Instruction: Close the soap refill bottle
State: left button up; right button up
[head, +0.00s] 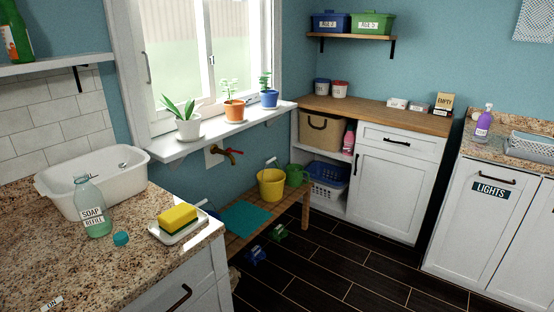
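The soap refill bottle (93,208) is translucent green with a white label reading "SOAP REFILL". It stands upright on the speckled counter at the left, in front of the white basin. Its neck is open, with no cap on it. A teal cap (121,239) lies on the counter just right of the bottle, apart from it. Neither of my grippers is in view.
A white dish (163,239) with a yellow sponge (177,217) sits right of the cap near the counter edge. The white basin (132,187) stands behind the bottle. The counter (70,265) in front is mostly clear, with a small tag at its front. Dark floor is open centrally.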

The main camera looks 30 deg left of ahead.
aim_at(90, 204)
jog(key=i, duration=1.95)
jog(key=i+u, duration=0.1)
jog(key=u, duration=4.5)
